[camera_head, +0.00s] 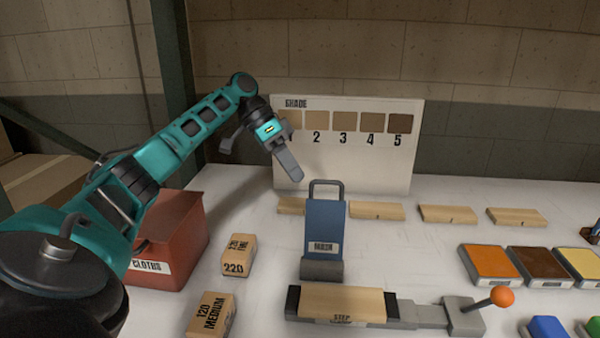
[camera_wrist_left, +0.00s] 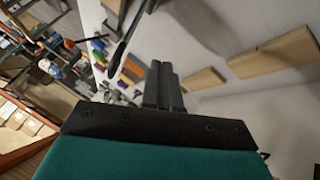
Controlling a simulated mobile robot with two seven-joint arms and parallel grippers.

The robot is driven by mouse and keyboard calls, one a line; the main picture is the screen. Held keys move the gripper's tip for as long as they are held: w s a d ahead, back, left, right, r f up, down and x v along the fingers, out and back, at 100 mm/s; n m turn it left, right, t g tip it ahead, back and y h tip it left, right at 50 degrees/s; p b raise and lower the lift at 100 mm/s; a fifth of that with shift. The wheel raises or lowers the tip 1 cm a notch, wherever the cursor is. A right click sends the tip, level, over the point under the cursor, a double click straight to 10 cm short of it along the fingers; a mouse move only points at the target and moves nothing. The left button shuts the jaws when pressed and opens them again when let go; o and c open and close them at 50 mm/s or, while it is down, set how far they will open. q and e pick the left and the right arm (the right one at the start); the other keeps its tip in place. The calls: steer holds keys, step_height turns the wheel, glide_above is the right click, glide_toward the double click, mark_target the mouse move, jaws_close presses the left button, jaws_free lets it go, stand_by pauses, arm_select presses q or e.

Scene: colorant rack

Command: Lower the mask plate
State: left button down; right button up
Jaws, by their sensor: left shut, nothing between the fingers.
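The blue mask plate (camera_head: 325,226) stands upright in the head view, with a grey loop handle (camera_head: 326,184) on top and a grey foot (camera_head: 321,269) below. Its label is towards me. In front of it lies a wooden block (camera_head: 343,301) marked STEP, in a dark holder. My left gripper (camera_head: 291,172) is above and left of the handle, shut and empty, fingers pointing down to the right. I see no contact with the handle. Its fingers also show in the left wrist view (camera_wrist_left: 160,88). My right gripper is not in view.
A shade board (camera_head: 350,170) stands behind, with several wooden strips (camera_head: 376,211) before it. A red cloths bin (camera_head: 180,240) and two sanding blocks (camera_head: 238,255) are at left. An orange-knobbed lever (camera_head: 502,296) and colour pads (camera_head: 489,264) are at right.

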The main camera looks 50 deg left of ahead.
arm_select(q)
steer(key=shift+s+d+r, duration=0.15)
steer(key=shift+s+d, duration=0.05)
steer(key=shift+d, duration=0.4)
steer(key=shift+s+d+r, duration=0.15)
steer(key=shift+s+d, duration=0.1)
steer(key=shift+d, duration=0.35)
steer(key=shift+s+d+r, duration=0.15)
steer(key=shift+s+d, duration=0.05)
steer(key=shift+d, duration=0.4)
